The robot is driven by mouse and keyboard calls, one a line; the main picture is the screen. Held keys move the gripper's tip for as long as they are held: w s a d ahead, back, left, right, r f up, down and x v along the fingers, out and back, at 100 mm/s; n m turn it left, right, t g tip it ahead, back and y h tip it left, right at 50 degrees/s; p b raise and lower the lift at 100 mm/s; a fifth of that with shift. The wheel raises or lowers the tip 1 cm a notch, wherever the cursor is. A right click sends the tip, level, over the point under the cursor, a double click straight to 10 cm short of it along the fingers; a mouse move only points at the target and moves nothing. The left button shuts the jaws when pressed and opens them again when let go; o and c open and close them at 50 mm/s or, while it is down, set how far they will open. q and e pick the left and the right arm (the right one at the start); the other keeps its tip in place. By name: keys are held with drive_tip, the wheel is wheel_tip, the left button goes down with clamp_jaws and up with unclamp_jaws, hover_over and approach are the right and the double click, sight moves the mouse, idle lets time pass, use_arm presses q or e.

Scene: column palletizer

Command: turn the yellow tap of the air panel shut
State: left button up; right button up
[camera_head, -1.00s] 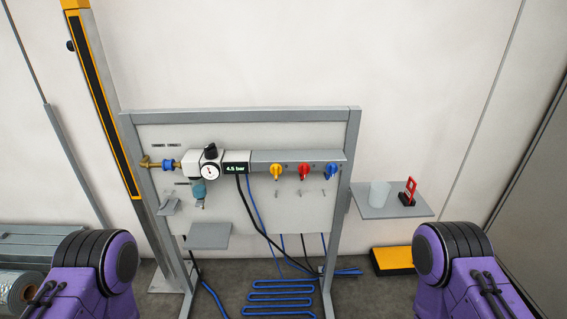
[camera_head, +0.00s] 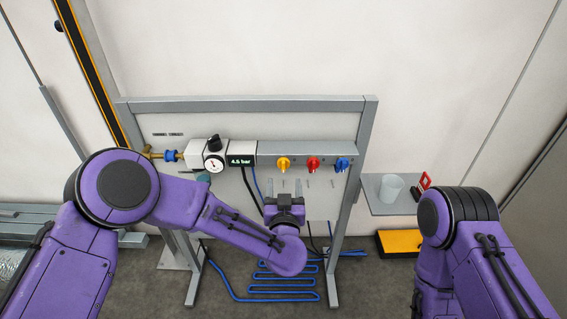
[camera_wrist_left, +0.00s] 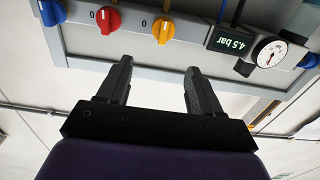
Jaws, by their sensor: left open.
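The yellow tap (camera_head: 283,163) sits on the grey manifold bar of the air panel, left of the red tap (camera_head: 313,163) and the blue tap (camera_head: 342,164). In the left wrist view the yellow tap (camera_wrist_left: 163,30) lies beyond the fingertips, between them sideways. My left gripper (camera_head: 284,184) is just below the yellow tap in the head view, fingers towards the panel. In the wrist view the left gripper (camera_wrist_left: 158,66) is open and empty, apart from the tap. My right gripper is out of view; only my right arm shows.
A pressure display (camera_head: 242,160) reads 4.5 bar, beside a round gauge (camera_head: 214,163). A side shelf (camera_head: 370,200) holds a pale cup (camera_head: 391,187) and a red item (camera_head: 425,181). Blue hose (camera_head: 270,298) lies looped on the floor. A yellow-topped block (camera_head: 402,242) stands at right.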

sight(284, 164)
use_arm(q)
drive_tip(key=w, duration=0.4)
drive_tip(key=w+p, duration=0.1)
drive_tip(key=w, duration=0.4)
drive_tip(key=shift+w+a+f, duration=0.1)
drive_tip(key=shift+w+f, duration=0.05)
drive_tip(key=shift+f, duration=0.05)
drive_tip(key=c, duration=1)
